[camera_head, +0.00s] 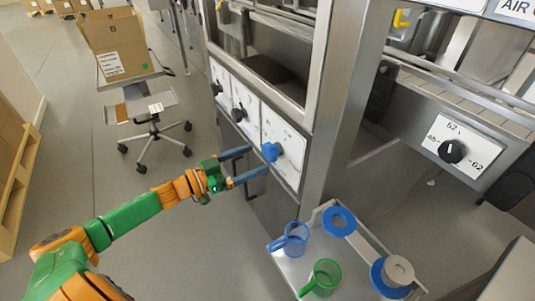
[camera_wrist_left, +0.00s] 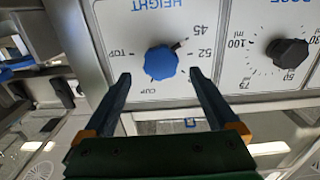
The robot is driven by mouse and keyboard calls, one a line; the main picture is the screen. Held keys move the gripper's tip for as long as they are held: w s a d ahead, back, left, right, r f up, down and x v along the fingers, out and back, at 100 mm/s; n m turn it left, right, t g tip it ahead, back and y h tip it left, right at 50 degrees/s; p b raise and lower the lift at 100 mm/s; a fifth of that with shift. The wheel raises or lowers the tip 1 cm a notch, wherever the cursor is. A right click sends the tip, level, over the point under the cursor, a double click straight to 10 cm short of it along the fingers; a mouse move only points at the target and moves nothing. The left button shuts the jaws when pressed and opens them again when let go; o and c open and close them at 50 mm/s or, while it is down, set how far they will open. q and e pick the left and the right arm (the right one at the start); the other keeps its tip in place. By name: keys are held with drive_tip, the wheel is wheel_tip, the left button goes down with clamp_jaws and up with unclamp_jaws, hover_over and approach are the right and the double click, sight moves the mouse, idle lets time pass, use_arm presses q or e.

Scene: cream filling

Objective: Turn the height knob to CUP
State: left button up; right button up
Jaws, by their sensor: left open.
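The blue height knob (camera_head: 271,152) is on the white dial panel at the right end of the row on the machine front. In the left wrist view the knob (camera_wrist_left: 161,62) sits under an upside-down HEIGHT label, with TOP, CUP, 52 and 45 around it. A dark mark at its edge points towards 45. CUP is printed on the side nearest my gripper. My left gripper (camera_head: 258,158) is open and empty, its fingers reaching towards the knob. In the wrist view the fingertips (camera_wrist_left: 160,74) lie on either side of it; contact cannot be told. My right gripper is not in view.
A black dose knob (camera_wrist_left: 287,53) is beside the height dial. Another black knob (camera_head: 452,151) is on the right panel. Below stand a blue cup (camera_head: 291,240) and a green cup (camera_head: 322,279) on a tray. A chair with a cardboard box (camera_head: 112,45) stands behind.

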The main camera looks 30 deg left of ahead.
sight(266, 154)
use_arm(q)
drive_tip(key=x, duration=0.5)
drive_tip(key=shift+w+f, duration=0.1)
drive_tip(key=shift+w, duration=0.05)
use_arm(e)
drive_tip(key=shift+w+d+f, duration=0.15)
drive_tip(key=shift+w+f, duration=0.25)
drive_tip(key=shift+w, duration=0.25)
use_arm(q)
drive_tip(key=c, duration=1.1)
drive_tip(key=shift+c, duration=1.3)
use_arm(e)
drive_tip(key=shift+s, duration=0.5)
